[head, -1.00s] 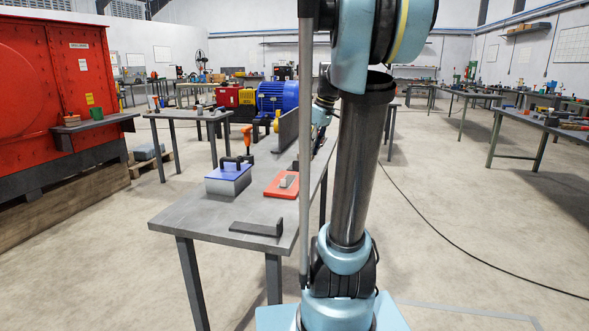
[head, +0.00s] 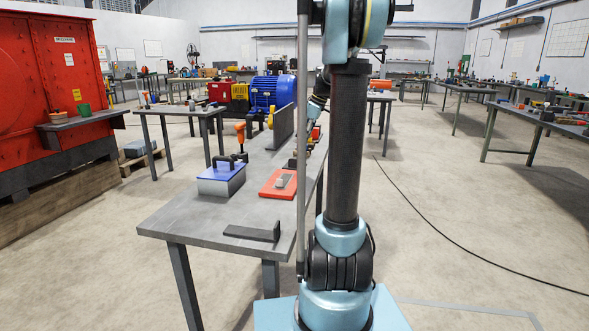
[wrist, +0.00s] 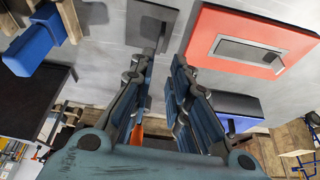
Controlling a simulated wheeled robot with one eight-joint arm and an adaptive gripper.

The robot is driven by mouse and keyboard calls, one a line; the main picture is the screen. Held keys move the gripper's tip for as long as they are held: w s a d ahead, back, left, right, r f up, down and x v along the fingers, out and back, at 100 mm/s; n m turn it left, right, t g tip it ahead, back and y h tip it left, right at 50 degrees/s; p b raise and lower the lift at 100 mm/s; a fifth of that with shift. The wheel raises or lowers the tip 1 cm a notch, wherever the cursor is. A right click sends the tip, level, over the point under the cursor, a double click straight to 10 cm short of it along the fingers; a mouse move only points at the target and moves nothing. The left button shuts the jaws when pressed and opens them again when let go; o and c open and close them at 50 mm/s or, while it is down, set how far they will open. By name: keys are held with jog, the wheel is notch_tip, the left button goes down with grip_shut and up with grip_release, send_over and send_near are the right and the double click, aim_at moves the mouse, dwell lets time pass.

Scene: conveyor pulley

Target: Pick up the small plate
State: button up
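The plate appears apart from the fingers. In the head view my gripper (head: 311,122) is over the far part of the grey bench (head: 190,222), partly hidden by my own arm and column. I cannot tell the small plate apart there.
A red plate (wrist: 284,30) with a grey slot lies right of the small plate in the wrist view. On the bench's near part are a blue-lidded box (head: 222,180), a red plate (head: 268,190) and a dark bracket (head: 250,233). An upright grey plate (head: 283,127) stands farther back.

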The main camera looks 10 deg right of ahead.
send_over(293, 160)
jog(key=d, duration=0.2)
jog(key=f, duration=0.5)
jog(key=shift+s+a, duration=0.15)
jog(key=shift+s, duration=0.2)
jog(key=shift+d+x, duration=0.2)
jog(key=shift+x, duration=2.6)
jog(key=shift+f, duration=0.1)
grip_shut()
